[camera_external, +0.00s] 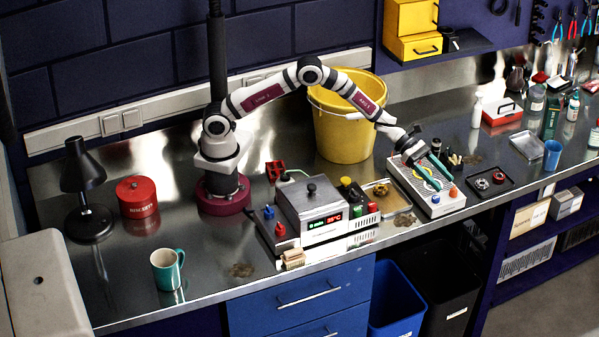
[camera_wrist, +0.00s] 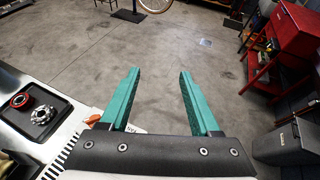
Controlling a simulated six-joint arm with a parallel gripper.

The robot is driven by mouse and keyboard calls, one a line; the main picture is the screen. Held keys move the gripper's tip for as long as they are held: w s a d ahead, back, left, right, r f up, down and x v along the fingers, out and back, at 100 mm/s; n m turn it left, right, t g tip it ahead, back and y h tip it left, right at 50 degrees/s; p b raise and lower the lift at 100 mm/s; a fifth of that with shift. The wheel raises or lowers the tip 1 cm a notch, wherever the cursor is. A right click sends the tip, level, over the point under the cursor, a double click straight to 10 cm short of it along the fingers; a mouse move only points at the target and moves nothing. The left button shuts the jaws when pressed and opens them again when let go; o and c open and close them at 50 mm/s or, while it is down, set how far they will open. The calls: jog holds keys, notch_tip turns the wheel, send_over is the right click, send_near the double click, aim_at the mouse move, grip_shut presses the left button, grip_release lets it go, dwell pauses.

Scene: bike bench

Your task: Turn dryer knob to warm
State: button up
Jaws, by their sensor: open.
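An orange piece (camera_wrist: 93,119) shows just left of the left finger's base. A metal box unit (camera_external: 312,208) with a green and red display stands left of the panel box, with a red knob (camera_external: 280,229) and a blue knob (camera_external: 269,212). I cannot tell which is the dryer or read any knob setting.
A dark tray (camera_external: 481,196) with a red ring and a metal part lies right of the panel box. A yellow bucket (camera_external: 340,138) stands behind. A teal mug (camera_external: 165,270), red tin (camera_external: 137,196) and lamp (camera_external: 77,165) are left. Beyond the bench edge is open floor (camera_wrist: 210,70).

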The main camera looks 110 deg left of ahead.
jog(key=n+t+y, duration=0.1)
jog(key=n+y, duration=0.2)
jog(key=y, duration=0.1)
send_near(448, 194)
jog(key=w, duration=0.1)
jog(key=r, duration=0.1)
jog(key=w, duration=0.1)
jog(key=shift+w+d+r, duration=0.3)
jog(key=shift+w+d, duration=0.05)
jog(key=x, duration=0.7)
jog(key=shift+a+f, duration=0.15)
jog(key=shift+a, duration=0.1)
jog(key=shift+w, duration=0.1)
grip_shut()
